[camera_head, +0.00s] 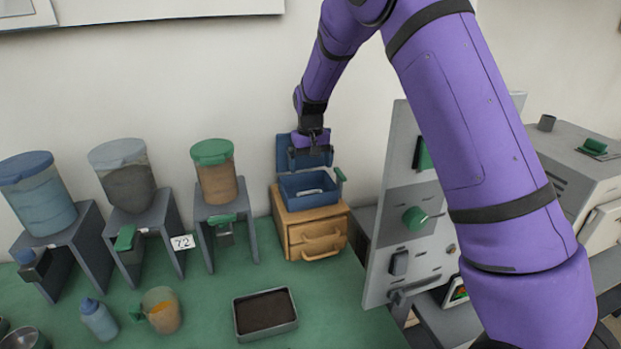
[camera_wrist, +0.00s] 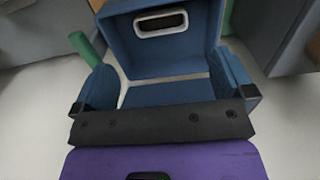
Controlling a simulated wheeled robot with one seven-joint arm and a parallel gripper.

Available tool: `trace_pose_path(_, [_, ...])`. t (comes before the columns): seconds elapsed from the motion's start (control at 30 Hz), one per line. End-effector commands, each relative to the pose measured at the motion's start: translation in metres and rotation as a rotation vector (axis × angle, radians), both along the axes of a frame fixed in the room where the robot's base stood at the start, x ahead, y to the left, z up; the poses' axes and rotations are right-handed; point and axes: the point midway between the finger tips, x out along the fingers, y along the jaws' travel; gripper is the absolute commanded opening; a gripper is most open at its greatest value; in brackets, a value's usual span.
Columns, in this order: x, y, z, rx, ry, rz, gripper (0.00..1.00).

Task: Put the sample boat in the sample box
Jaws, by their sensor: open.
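The blue sample box (camera_head: 308,201) stands with its lid (camera_head: 287,147) raised at the back. A small white sample boat (camera_head: 311,192) lies inside it. In the wrist view, the boat (camera_wrist: 162,22) is a pale oval with a dark hollow, inside the blue box (camera_wrist: 118,45). My gripper (camera_head: 312,151) is above the back of the box, beside the raised lid, and apart from the boat. In the wrist view, the fingers of my gripper (camera_wrist: 164,98) are wide apart with nothing held between them.
The box rests on a wooden drawer cabinet (camera_head: 318,235) and has a green handle (camera_head: 340,175). Lidded containers on grey stands, including one with a green lid (camera_head: 213,153), are to the left. A dark-filled tray (camera_head: 265,313) lies in front. A grey control panel (camera_head: 405,220) stands to the right.

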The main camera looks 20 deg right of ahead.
Motion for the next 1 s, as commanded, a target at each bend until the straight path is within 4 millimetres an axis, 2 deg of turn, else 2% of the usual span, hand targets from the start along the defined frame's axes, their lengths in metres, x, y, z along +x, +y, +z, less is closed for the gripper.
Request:
trace_pose_path(0.1, [0.000,0.000,0.013,0.001,-0.001,0.000,1.00])
trace_pose_path(0.23, [0.000,0.000,0.018,0.000,0.000,0.000,1.00])
trace_pose_path(1.0, [0.000,0.000,0.019,0.000,0.000,0.000,1.00])
